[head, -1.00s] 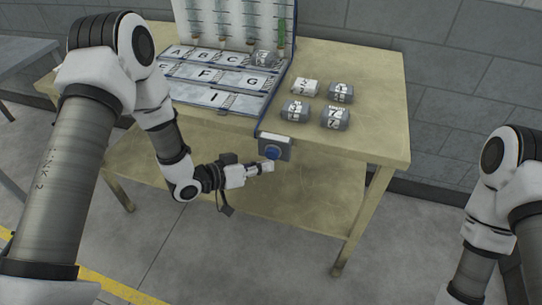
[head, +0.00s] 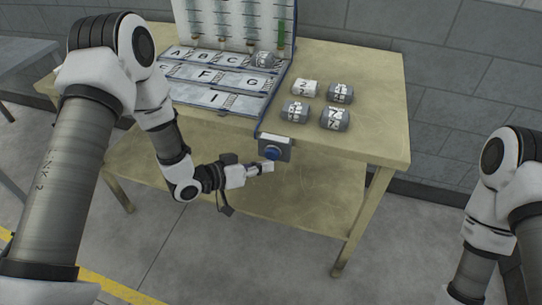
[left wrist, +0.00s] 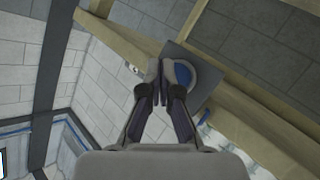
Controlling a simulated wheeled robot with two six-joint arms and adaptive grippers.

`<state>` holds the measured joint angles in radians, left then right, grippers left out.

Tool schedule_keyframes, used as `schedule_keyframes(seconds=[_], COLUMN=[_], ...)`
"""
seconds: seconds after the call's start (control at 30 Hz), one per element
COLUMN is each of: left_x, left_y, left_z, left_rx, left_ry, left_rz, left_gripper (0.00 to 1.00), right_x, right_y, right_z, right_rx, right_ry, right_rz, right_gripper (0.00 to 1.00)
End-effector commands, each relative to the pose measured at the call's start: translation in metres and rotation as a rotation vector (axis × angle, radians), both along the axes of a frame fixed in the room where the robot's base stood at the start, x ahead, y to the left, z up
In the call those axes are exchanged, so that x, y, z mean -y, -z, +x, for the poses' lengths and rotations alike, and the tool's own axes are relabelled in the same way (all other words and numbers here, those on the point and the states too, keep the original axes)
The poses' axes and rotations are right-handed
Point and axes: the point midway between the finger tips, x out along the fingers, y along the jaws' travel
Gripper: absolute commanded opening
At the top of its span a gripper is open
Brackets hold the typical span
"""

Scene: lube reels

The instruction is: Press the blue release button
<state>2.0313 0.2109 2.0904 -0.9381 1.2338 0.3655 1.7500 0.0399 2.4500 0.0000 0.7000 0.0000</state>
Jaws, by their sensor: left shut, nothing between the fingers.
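The blue release button (head: 272,153) sits on a grey box (head: 284,142) at the front edge of the table, below the lettered panel. In the left wrist view the blue button (left wrist: 183,74) shows in a pale round collar on a dark square plate (left wrist: 205,62). My left gripper (head: 268,167) is shut and empty, its tips just below and in front of the button. In the left wrist view the closed fingertips (left wrist: 158,72) are beside the button, on its left. I cannot tell whether they touch it. My right gripper is out of view.
The yellowish table (head: 360,110) holds a panel with lettered plates (head: 205,75) and a backboard of vertical tubes (head: 240,22). Several labelled grey and white reels (head: 335,117) lie to the right of the panel. A lower shelf (head: 310,200) is under the tabletop.

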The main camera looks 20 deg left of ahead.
Motion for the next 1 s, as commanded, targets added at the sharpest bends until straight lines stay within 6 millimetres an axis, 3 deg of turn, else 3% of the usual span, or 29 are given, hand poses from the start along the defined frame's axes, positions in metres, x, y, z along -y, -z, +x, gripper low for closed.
schedule_keyframes(seconds=[1.0], left_x=[0.0004], left_y=[-0.0002], left_z=[0.0092], left_rx=[0.0], left_ry=[0.0], left_rz=[0.0], left_gripper=[0.0], right_x=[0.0], right_y=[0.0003], right_z=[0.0], right_rx=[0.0], right_ry=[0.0], right_rz=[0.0], right_gripper=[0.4])
